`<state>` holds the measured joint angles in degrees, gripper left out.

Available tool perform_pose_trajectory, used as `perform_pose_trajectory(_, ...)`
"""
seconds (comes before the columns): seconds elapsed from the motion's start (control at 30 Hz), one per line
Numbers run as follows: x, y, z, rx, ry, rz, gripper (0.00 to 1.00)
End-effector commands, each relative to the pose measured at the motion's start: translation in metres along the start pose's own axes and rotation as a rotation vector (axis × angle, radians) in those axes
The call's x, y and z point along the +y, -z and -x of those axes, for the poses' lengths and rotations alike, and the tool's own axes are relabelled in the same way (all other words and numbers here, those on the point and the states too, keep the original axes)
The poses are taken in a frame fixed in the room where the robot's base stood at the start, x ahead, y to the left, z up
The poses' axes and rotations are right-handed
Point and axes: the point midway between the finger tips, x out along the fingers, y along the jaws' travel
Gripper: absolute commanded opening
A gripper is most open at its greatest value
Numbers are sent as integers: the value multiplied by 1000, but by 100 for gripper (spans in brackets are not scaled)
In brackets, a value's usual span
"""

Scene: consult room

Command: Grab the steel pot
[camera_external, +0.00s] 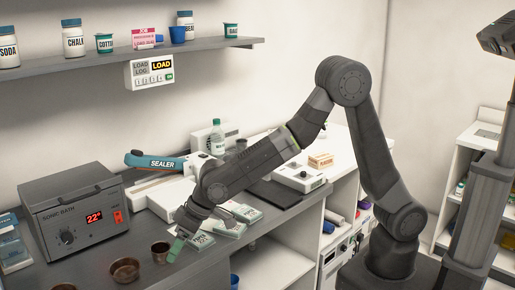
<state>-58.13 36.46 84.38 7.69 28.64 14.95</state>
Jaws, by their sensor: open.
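No pot is clearly marked as steel. Small round metal-looking pots stand along the front of the grey counter: one (160,252) close to the left of my gripper, a wider one (125,270) further left, and one (66,286) cut by the bottom edge. They look brownish. A small dark grey cup (241,143) stands at the back beside the white bottle. My gripper (205,220) points down over the counter, open, low above white and green packets (228,229). No pot is seen between its fingers, though the arm partly hides that area.
A white scale (298,175) is to the right. A shelf (130,53) with jars and cups hangs above.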

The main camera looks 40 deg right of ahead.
Motion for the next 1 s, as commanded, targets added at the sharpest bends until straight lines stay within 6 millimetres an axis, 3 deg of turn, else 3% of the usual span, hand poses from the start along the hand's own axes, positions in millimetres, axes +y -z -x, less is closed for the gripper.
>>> perform_pose_trajectory(0.03, 0, 14, 5, -29, -26, 5, 73)
perform_pose_trajectory(0.2, 10, 46, 28, -132, -148, 1, 73)
perform_pose_trajectory(0.47, 22, 68, 53, -196, -266, -25, 73)
perform_pose_trajectory(0.57, 26, 67, 46, -202, -275, -27, 73)
perform_pose_trajectory(0.8, 38, 57, 2, -204, -275, -26, 73)
perform_pose_trajectory(1.0, 44, 53, -22, -201, -273, -26, 73)
